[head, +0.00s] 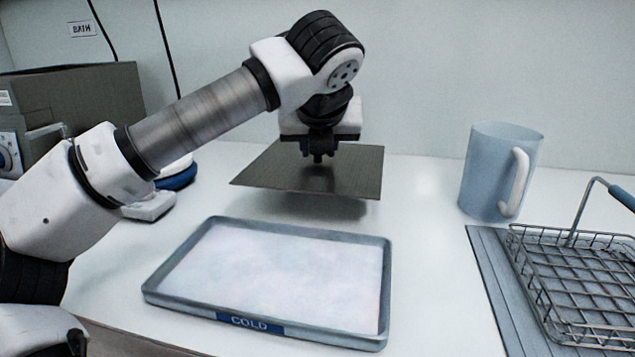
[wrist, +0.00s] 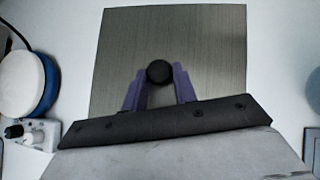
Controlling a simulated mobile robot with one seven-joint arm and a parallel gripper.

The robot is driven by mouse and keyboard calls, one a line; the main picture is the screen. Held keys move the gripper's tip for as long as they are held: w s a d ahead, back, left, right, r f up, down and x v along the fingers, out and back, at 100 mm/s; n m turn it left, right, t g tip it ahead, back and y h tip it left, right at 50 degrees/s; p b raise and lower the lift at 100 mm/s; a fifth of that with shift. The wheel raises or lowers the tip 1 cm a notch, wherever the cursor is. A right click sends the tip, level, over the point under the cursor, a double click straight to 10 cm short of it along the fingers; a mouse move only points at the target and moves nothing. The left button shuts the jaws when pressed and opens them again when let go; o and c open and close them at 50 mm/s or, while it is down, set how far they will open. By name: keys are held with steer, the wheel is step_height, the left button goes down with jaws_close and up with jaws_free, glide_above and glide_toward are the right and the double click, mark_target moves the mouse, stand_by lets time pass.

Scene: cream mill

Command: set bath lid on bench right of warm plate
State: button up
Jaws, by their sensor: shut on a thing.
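The bath lid (head: 345,172) is a flat grey metal sheet with a round black knob (wrist: 159,72). My gripper (head: 318,160) is shut on the knob and holds the lid level above the bench (head: 425,270), with its shadow beneath. The lid hangs behind the COLD tray in the head view. In the wrist view the lid (wrist: 215,50) fills the upper middle, with the purple fingers on both sides of the knob. A blue and white round thing (wrist: 35,85), partly hidden by my arm in the head view, is at left; I cannot tell whether it is the warm plate.
A tray labelled COLD (head: 250,322) lies at the front middle. A blue jug (head: 487,170) stands at right. A wire basket (head: 575,280) sits on a grey mat (head: 490,270). A grey box-shaped unit (head: 85,95) stands at left, near a BATH sign (head: 82,29).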

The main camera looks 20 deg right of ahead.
mark_target(318, 169)
steer(key=shift+f+b, duration=0.3)
steer(key=shift+f, duration=2.4)
steer(key=shift+f, duration=0.2)
steer(key=o, duration=0.9)
steer(key=shift+s+a+r, duration=0.1)
steer(key=shift+s+r, duration=0.1)
steer(key=shift+r, duration=0.3)
steer(key=v, duration=1.1)
steer(key=shift+s+a+p, duration=0.1)
steer(key=shift+p, duration=0.3)
